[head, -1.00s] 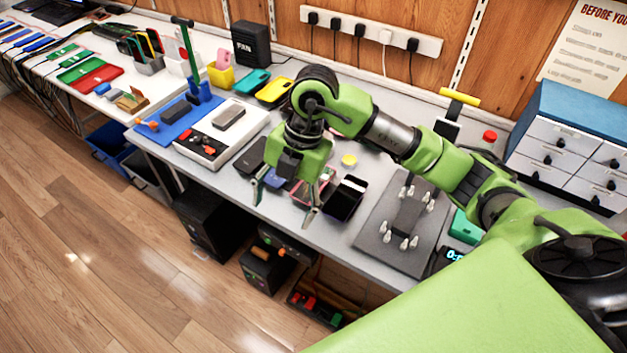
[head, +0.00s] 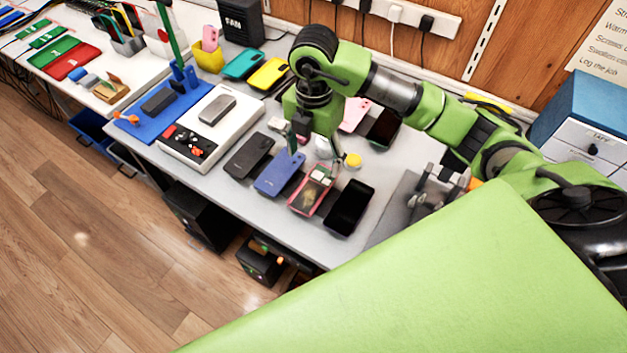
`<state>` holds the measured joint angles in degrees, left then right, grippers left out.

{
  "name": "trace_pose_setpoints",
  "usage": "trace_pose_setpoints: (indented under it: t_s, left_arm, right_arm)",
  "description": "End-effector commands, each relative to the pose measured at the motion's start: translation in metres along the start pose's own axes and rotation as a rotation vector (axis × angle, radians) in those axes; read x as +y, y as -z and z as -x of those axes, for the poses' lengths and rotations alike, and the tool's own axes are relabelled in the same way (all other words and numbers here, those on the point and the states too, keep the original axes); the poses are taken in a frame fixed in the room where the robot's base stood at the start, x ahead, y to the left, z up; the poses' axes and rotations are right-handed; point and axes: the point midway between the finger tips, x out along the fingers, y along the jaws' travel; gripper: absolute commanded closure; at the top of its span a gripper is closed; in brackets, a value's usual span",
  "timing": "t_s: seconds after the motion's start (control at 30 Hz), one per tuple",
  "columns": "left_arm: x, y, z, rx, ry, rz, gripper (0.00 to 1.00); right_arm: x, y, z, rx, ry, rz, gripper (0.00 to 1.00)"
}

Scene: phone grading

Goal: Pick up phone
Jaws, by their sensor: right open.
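Several phones lie flat in a row on the grey bench: a dark grey phone (head: 249,157), a blue phone (head: 280,174), a phone with a pink edge (head: 311,190) and a black phone (head: 349,207) at the front right. Behind the arm lie a pink phone (head: 355,114) and a dark phone (head: 383,128). My right gripper (head: 315,148) points down with its fingers apart and nothing between them. It appears just behind the blue and pink-edged phones; its exact height is unclear. My left gripper is not in view.
A white tester box (head: 222,138) with a grey device and a blue mat (head: 150,122) stand left. A grey fixture plate (head: 390,222) is right, partly hidden by my green body. Blue drawers (head: 590,115) stand far right.

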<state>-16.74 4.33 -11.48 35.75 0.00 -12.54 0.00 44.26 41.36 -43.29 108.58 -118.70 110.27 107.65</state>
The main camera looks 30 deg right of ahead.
Motion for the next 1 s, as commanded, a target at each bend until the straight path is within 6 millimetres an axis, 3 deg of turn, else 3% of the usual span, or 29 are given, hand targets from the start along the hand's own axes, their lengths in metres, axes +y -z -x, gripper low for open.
trace_pose_setpoints:
  t_s: [0.1, 0.23, 0.47, 0.63, 0.8, 1.0]
  left_arm:
    - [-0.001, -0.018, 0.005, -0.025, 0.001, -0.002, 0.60]
    - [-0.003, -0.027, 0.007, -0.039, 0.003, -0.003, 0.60]
    - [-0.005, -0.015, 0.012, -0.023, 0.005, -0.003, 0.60]
    - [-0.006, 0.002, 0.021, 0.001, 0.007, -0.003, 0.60]
    - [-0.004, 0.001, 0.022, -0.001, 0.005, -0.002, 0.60]
    - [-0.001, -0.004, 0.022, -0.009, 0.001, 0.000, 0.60]
  right_arm:
    - [-0.001, 0.001, -0.024, 0.001, 0.003, -0.001, 0.32]
    - [0.000, 0.000, -0.041, 0.001, 0.001, 0.000, 0.32]
    - [-0.001, 0.001, -0.057, 0.002, 0.002, 0.000, 0.32]
    - [-0.001, 0.002, -0.084, 0.002, 0.003, -0.001, 0.32]
    - [-0.001, 0.001, -0.099, 0.000, 0.000, 0.001, 0.32]
    - [0.000, 0.001, -0.101, 0.000, -0.002, 0.001, 0.32]
